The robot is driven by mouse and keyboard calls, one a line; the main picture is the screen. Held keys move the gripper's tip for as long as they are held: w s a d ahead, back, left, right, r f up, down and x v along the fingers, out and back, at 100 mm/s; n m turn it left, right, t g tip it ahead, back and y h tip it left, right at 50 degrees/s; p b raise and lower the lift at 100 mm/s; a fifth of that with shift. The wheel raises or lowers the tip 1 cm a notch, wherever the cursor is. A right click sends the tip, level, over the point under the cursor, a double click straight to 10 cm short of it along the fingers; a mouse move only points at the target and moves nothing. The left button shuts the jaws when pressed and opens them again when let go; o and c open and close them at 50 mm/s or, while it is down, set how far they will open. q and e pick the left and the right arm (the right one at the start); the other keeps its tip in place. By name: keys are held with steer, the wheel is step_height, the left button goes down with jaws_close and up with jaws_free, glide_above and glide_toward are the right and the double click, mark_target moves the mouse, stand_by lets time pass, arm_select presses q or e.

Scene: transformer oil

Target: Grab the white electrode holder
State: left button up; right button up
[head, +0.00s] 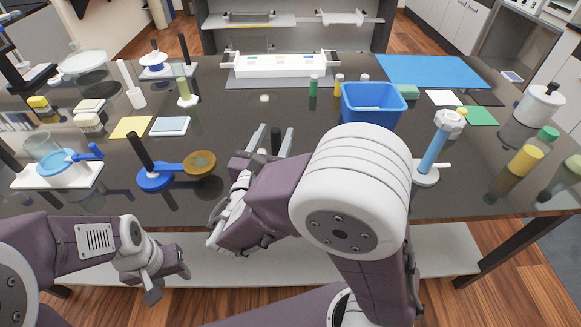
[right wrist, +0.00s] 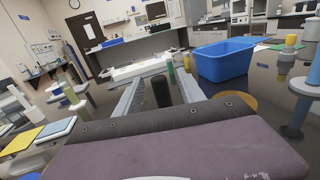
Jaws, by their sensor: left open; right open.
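A long white holder (head: 280,65) with small coloured patches stands at the back middle of the dark table; I cannot tell for sure that it is the electrode holder. It also shows in the right wrist view (right wrist: 140,69), beyond the fingertips. My right gripper (head: 270,138) is open over the middle of the table, pointing toward the back, well short of the long white holder. A short black cylinder (right wrist: 161,93) shows between its fingers; I cannot tell whether it touches them. My left gripper (head: 165,278) is open and empty, low in front of the table's front edge.
A blue bin (head: 372,106) stands right of centre, with small bottles (head: 314,86) beside it. A blue stand with a black handle (head: 155,178) and a brown dish (head: 200,163) are left of my right gripper. A blue mat (head: 432,71) lies back right. The table centre is mostly clear.

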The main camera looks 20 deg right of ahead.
steer(key=x, duration=0.4)
steer(key=shift+w+d+f, duration=0.1)
steer(key=shift+w+f, duration=0.15)
steer(key=shift+w, duration=0.1)
steer(key=shift+s, duration=0.1)
jaws_close()
stand_by(0.9)
